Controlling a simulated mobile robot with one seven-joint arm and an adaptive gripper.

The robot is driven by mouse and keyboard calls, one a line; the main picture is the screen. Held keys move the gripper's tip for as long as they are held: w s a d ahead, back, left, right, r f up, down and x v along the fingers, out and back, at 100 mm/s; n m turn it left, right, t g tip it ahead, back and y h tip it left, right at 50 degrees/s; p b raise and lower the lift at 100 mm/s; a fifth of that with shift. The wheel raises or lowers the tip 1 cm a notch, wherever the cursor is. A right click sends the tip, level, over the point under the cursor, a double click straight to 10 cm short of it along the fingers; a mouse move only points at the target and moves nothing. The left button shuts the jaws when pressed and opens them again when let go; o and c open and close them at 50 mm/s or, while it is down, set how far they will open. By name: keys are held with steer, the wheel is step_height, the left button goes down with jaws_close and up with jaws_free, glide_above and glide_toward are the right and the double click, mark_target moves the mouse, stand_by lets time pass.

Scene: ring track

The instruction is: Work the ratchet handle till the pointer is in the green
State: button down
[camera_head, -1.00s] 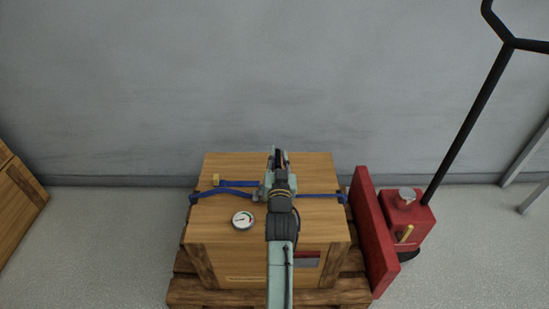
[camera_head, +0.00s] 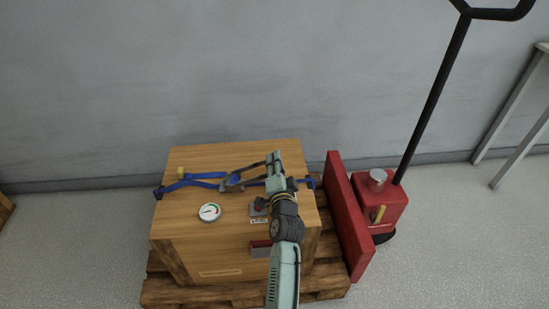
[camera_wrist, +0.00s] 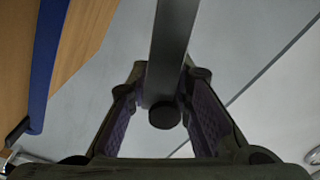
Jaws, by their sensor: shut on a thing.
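A wooden crate (camera_head: 190,240) has a blue strap (camera_head: 172,187) across its top. A metal ratchet (camera_head: 232,183) sits on the strap, its handle (camera_head: 255,167) slanting up to the right. My gripper (camera_head: 275,163) is shut on the handle's end above the crate top. The wrist view shows the grey handle (camera_wrist: 170,45) between the two purple-padded fingers, with a dark round end. A round white gauge (camera_head: 209,212) lies on the crate, left of my arm. It has red and green marks; its pointer is too small to read.
The crate stands on a wooden pallet (camera_head: 200,296). A red pallet truck (camera_head: 349,220) with a tall black handle (camera_head: 436,90) is close on the right. A grey wall rises behind. A grey frame (camera_head: 515,110) stands at far right.

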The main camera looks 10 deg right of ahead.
steer(key=shift+d+f+m, duration=0.2)
steer(key=shift+f+m, duration=0.25)
steer(key=shift+f, duration=0.1)
steer(key=shift+d+f+m, duration=0.2)
steer(key=shift+f+m, duration=0.25)
steer(key=shift+f, duration=0.1)
steer(key=c, duration=1.6)
jaws_free()
steer(key=shift+c, duration=0.2)
steer(key=shift+o, duration=0.5)
steer(key=shift+s+f, duration=0.1)
steer(key=shift+s, duration=0.1)
steer(key=s, duration=0.6)
steer(key=shift+s, duration=0.6)
